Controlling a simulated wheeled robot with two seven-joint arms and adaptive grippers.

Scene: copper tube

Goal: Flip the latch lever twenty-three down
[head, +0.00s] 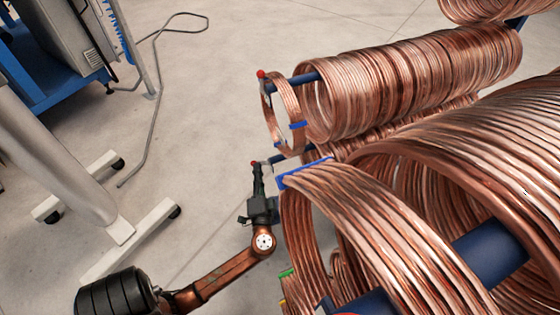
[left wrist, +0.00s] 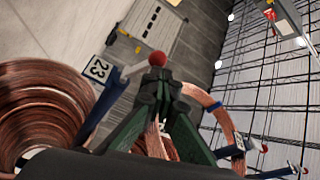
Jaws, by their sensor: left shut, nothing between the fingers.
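The latch lever twenty-three has a red ball knob (left wrist: 157,58) just past my fingertips in the left wrist view. A short grey arm (left wrist: 133,69) links it to a blue rod (left wrist: 104,103), beside a white tag reading 23 (left wrist: 98,68). In the head view the small red knob (head: 254,163) is at the tip of my left gripper (head: 258,172). The gripper is shut and empty, and its fingers overlap the view of the lever's end. I cannot tell whether they touch the knob. My right gripper is in neither view.
Copper coils (head: 400,85) hang on blue rods and fill the right side. Another rod end with a red knob (head: 261,73) stands farther back, holding a thin coil (head: 283,112). A blue cart (head: 50,75) is at the upper left. Grey floor (head: 200,160) is open between.

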